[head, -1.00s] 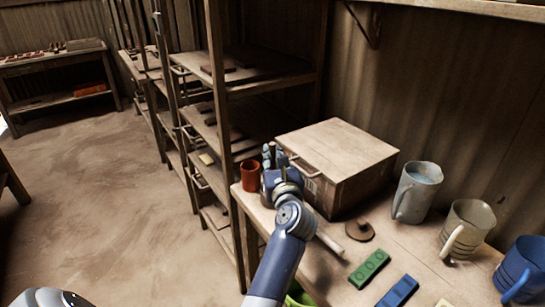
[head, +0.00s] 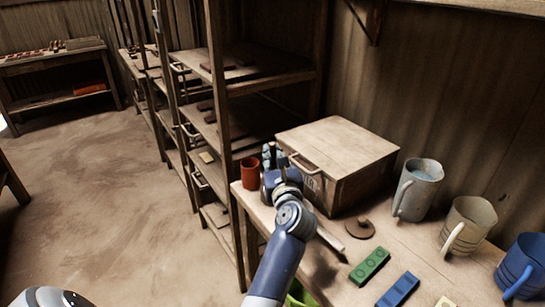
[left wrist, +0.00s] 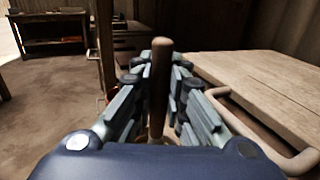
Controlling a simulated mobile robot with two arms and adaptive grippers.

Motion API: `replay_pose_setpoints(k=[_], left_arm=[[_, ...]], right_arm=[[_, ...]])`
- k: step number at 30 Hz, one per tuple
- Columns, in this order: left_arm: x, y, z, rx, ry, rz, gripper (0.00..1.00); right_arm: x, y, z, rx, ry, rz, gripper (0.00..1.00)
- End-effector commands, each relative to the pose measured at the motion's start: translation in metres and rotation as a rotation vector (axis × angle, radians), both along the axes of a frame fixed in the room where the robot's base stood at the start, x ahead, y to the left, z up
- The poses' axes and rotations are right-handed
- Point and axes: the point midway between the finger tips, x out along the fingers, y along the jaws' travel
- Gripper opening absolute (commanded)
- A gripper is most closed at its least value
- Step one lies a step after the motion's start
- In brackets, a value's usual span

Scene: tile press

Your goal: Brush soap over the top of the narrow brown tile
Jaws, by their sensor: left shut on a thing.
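My left gripper (head: 275,172) is above the left end of the worktable, between the red-brown cup and the wooden box. It is shut on a brown wooden handle, seen upright between the fingers in the left wrist view (left wrist: 160,80). A pale stick (head: 328,239) shows to the right of my forearm, over the table, with a dark shadow near it. I cannot tell for sure whether it is the other end of the held tool. No bristles are clear. I cannot make out the narrow brown tile or the soap. My right gripper is not in view.
The wooden box (head: 340,150) stands close beside the gripper, a red-brown cup (head: 250,174) on its other side. A round brown lid (head: 359,228), green block (head: 370,266), blue block (head: 399,290) and mugs (head: 417,188) occupy the table's right. Shelves (head: 265,77) stand behind. Floor is open left.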

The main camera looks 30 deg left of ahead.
Motion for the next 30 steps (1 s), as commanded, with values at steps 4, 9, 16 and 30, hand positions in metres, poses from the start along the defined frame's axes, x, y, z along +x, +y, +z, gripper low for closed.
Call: replay_pose_setpoints(k=[4, 9, 16, 30], left_arm=[[0.000, 0.000, -0.002, -0.002, 0.004, 0.000, 0.00], [0.000, 0.000, -0.002, -0.002, 0.004, 0.000, 0.00], [0.000, 0.000, 0.013, -0.003, 0.003, 0.000, 0.00], [0.000, 0.000, 0.052, -0.001, 0.001, 0.000, 0.00]], right_arm=[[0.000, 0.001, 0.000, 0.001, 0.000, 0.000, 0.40], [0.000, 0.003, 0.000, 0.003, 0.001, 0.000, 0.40], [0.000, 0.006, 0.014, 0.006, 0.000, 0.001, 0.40], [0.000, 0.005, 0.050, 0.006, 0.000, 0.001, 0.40]])
